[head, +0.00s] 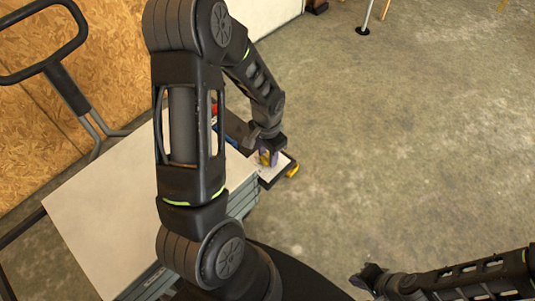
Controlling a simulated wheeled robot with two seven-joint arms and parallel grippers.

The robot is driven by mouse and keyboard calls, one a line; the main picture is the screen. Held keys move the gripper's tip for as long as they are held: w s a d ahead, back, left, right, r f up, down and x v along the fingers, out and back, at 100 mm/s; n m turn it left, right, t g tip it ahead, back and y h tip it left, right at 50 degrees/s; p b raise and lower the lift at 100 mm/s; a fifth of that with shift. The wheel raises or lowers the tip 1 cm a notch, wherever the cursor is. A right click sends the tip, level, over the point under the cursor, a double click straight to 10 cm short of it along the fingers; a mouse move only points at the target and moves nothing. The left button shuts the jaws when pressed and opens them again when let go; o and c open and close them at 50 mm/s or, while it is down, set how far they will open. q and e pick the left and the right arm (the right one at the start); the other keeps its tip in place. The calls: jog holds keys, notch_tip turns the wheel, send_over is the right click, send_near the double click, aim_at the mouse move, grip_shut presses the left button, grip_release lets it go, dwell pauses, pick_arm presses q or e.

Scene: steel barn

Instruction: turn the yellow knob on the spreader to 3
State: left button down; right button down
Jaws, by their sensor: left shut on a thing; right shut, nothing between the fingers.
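My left arm crosses the middle of the head view, and its gripper (268,150) points down over a small white panel with a dark edge (283,166). The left gripper is shut on a small yellow piece (265,158), which looks like the yellow knob. The fingers hide most of it, and I cannot read its setting or any numbers. The panel seems to be part of the spreader, most of which is hidden behind my arm. My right gripper (368,279) is shut and empty at the lower right, well apart from the panel.
A white-topped table or cabinet (95,225) with grey sides stands left of the panel. A black looped handle (70,85) rises at the far left by a wooden board wall (30,130). Small red and blue things show behind my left arm. The concrete floor (410,130) to the right is mostly clear.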

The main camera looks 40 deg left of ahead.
pick_arm(q)
jog(key=m, duration=0.4)
jog(key=shift+m, duration=0.3)
dwell(0.4)
jog(key=c, duration=0.9)
grip_release()
jog(key=shift+c, duration=0.2)
notch_tip(320, 180, up, 8)
jog(key=shift+f+p, duration=0.1)
jog(key=shift+p, duration=0.45)
